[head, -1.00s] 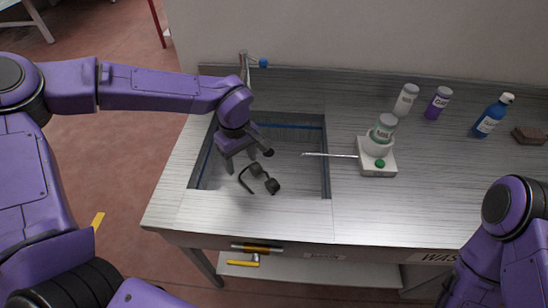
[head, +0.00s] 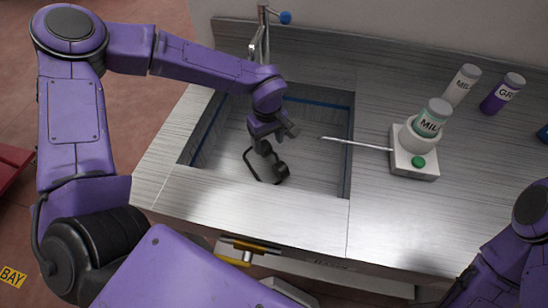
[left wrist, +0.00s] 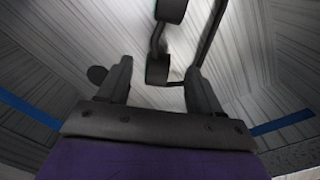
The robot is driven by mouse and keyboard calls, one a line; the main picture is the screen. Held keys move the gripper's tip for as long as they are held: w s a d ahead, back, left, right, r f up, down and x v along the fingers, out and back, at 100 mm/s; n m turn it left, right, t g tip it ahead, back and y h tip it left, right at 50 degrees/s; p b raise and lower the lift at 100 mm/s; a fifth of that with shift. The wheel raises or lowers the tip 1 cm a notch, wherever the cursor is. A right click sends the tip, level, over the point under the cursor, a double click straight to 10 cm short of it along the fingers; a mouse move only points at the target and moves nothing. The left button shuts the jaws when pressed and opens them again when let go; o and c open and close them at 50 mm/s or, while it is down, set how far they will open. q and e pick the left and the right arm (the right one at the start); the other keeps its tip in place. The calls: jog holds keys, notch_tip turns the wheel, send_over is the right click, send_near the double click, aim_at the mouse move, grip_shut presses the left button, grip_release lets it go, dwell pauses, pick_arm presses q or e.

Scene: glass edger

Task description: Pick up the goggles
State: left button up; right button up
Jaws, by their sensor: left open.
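The dark goggles (head: 280,169) lie in the metal sink basin (head: 222,156), with a thin curved dark frame or strap reaching left and forward. My left gripper (head: 270,140) is open and low in the basin, just behind the goggles, covering part of them in the head view. In the left wrist view the two fingers of the left gripper (left wrist: 158,80) stand apart. The goggles (left wrist: 171,10) show beyond and partly between them, with one lens between the fingertips. I cannot tell whether a finger touches them. My right gripper is not in view.
A white device (head: 414,165) with a green button and a thin rod reaching over the basin's right edge stands on the counter (head: 375,215). The faucet (head: 262,30) rises behind the basin. The front right counter is clear.

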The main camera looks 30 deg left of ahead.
aim_at(270, 151)
pick_arm(q)
jog(key=f, duration=0.5)
jog(key=shift+d+f, duration=0.1)
jog(key=shift+d, duration=0.15)
jog(key=c, duration=1.2)
jog(key=shift+o, duration=0.2)
